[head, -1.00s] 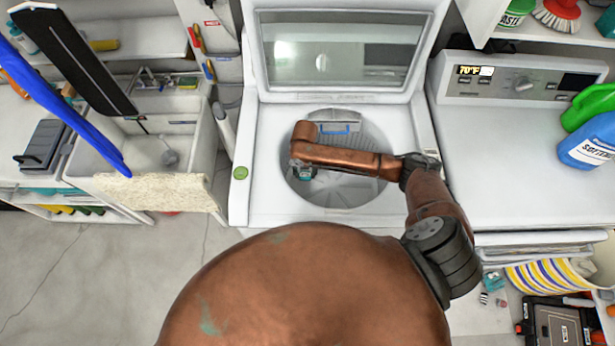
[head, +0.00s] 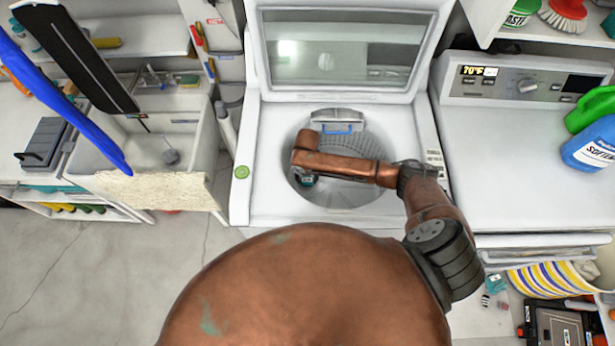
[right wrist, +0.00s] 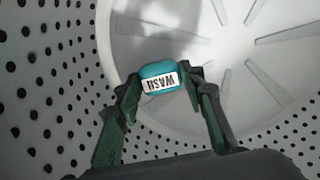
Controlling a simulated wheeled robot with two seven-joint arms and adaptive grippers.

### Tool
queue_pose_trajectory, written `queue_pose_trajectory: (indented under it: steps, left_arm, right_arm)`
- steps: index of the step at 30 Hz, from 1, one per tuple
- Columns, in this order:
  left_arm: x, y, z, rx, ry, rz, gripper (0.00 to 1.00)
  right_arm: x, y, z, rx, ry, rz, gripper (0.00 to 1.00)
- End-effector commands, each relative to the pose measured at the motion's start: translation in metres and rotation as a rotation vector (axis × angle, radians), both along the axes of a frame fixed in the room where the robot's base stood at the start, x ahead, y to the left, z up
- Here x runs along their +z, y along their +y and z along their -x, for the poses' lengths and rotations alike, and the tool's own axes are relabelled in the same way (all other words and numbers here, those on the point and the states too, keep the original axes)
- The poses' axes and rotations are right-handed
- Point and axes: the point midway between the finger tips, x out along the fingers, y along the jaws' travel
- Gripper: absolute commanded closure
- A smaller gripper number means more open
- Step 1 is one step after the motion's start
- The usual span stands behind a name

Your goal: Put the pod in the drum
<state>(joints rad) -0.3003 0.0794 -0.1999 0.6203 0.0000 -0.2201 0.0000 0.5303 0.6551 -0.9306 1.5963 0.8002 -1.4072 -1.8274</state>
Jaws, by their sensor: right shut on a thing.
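In the head view my right arm reaches over the drum (head: 365,190) of the open washer, and the gripper (head: 306,180) is mostly hidden below the wrist. My left gripper does not show.
The washer's lid (head: 340,50) stands open behind the drum. A dryer (head: 540,160) with a blue bottle (head: 590,145) is on the right. A sink (head: 165,150) is on the left. The drum's rim surrounds my right arm.

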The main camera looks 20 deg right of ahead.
Motion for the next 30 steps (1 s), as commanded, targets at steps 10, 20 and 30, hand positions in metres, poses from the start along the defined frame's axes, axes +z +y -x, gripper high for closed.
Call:
queue_pose_trajectory:
  steps: [10,20,30]
  left_arm:
    - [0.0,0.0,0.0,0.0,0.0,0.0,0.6]
    - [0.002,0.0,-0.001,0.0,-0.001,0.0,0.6]
    - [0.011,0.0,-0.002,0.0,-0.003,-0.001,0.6]
  right_arm:
    - [0.001,0.0,0.0,0.0,0.0,0.0,0.46]
    - [0.005,0.0,0.0,-0.001,-0.001,0.0,0.46]
    - [0.067,0.0,-0.002,0.001,-0.004,0.0,0.46]
